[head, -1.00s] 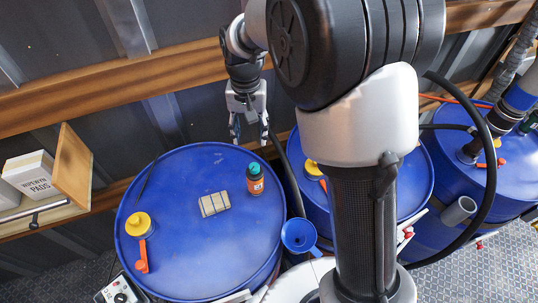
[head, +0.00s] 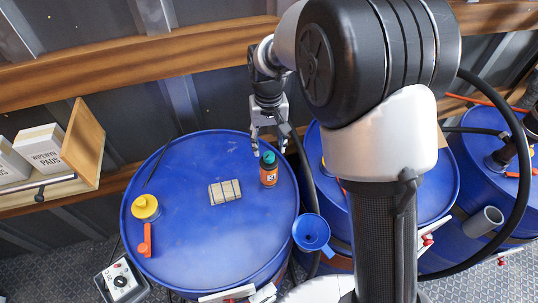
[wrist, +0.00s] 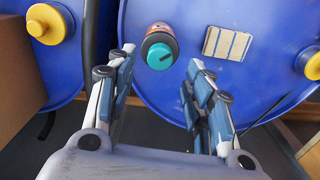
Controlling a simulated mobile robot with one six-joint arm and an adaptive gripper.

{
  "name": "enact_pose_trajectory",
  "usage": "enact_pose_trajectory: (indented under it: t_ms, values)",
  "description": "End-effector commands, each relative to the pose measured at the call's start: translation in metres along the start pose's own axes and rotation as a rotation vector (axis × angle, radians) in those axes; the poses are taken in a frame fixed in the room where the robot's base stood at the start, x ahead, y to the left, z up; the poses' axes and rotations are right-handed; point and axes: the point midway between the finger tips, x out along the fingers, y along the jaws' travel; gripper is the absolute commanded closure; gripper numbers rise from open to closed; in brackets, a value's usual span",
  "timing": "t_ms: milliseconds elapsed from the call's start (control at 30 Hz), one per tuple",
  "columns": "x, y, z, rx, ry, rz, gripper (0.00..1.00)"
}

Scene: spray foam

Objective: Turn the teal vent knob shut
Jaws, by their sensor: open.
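The teal knob (head: 268,158) sits on top of a small orange bottle (head: 269,175) with a dark label, standing upright on the blue drum (head: 190,235) near its right side. In the wrist view the teal knob (wrist: 159,56) shows from above, with a pale line across it and a dark collar around it. My gripper (head: 268,146) is open and empty, just behind the bottle in the head view. In the wrist view my gripper (wrist: 160,72) has its fingers spread to either side of the knob, apart from it. Whether the tips reach its height I cannot tell.
A striped tan pad (head: 225,192) lies left of the bottle. A yellow cap (head: 145,207) and an orange-red handle (head: 146,241) are at the drum's left. A blue funnel (head: 311,232) is at its right edge. A black hose (head: 305,180) runs between the drums.

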Motion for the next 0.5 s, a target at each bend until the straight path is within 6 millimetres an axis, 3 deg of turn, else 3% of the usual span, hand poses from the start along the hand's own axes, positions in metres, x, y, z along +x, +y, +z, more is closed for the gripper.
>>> enact_pose_trajectory:
  t_ms: [33,200,500]
  values:
    - [0.013,0.0,0.001,0.0,-0.003,0.0,0.53]
    - [0.037,0.0,0.0,0.001,-0.001,0.0,0.53]
    - [0.049,0.0,0.0,0.001,0.001,0.0,0.53]
